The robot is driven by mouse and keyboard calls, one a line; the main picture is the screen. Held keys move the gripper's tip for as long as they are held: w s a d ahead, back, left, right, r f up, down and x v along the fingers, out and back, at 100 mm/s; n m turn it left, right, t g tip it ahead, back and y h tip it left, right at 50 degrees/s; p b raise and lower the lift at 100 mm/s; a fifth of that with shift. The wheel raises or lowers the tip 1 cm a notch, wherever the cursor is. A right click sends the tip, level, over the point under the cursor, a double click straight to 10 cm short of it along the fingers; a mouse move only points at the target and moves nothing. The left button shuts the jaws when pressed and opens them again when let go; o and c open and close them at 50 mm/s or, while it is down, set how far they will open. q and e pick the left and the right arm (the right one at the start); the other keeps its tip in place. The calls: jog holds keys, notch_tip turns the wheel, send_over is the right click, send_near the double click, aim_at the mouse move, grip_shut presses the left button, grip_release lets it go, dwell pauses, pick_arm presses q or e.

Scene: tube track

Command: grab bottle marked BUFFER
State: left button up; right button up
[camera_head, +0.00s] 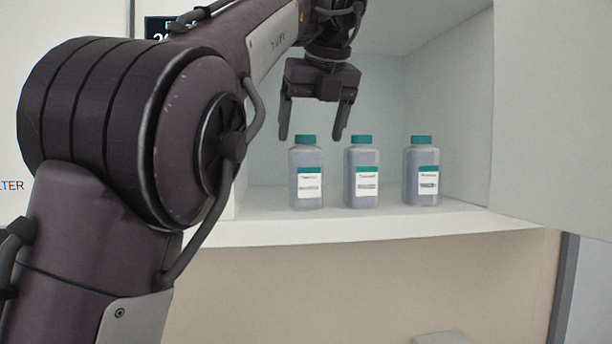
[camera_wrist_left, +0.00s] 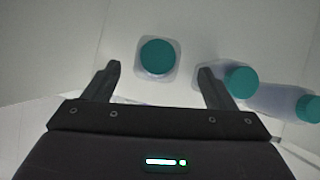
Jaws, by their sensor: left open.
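Three translucent bottles with teal caps and white-and-teal labels stand upright in a row on a shelf: a left bottle (camera_head: 306,174), a middle bottle (camera_head: 361,174) and a right bottle (camera_head: 421,174). The label print is too small to read, so I cannot tell which is marked BUFFER. My left gripper (camera_head: 312,138) is open and empty, pointing down just above the left bottle. In the left wrist view, one bottle's cap (camera_wrist_left: 158,57) lies between and beyond the open fingers. The other two bottles are at the right, one partly behind the right finger. My right gripper is not in view.
The white shelf (camera_head: 370,222) lies inside an open cabinet, with a side wall and an open door panel (camera_head: 555,110) at the right. The back wall stands behind the bottles. Gaps separate the bottles. My left arm covers much of the head view's left side.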

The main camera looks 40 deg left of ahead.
aim_at(304, 147)
pick_arm(q)
jog(key=x, duration=0.3)
jog(key=a+x, duration=0.1)
jog(key=x, duration=0.1)
jog(key=shift+r, duration=0.25)
jog(key=shift+w+a+f, duration=0.1)
jog(key=shift+w+f, duration=0.05)
jog(key=shift+f, duration=0.35)
jog(key=shift+c, duration=0.7)
jog(key=c, duration=1.1)
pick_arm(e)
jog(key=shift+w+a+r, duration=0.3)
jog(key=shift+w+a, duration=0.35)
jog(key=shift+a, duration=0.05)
pick_arm(q)
jog(key=shift+a+r, duration=0.1)
jog(key=shift+r, duration=0.05)
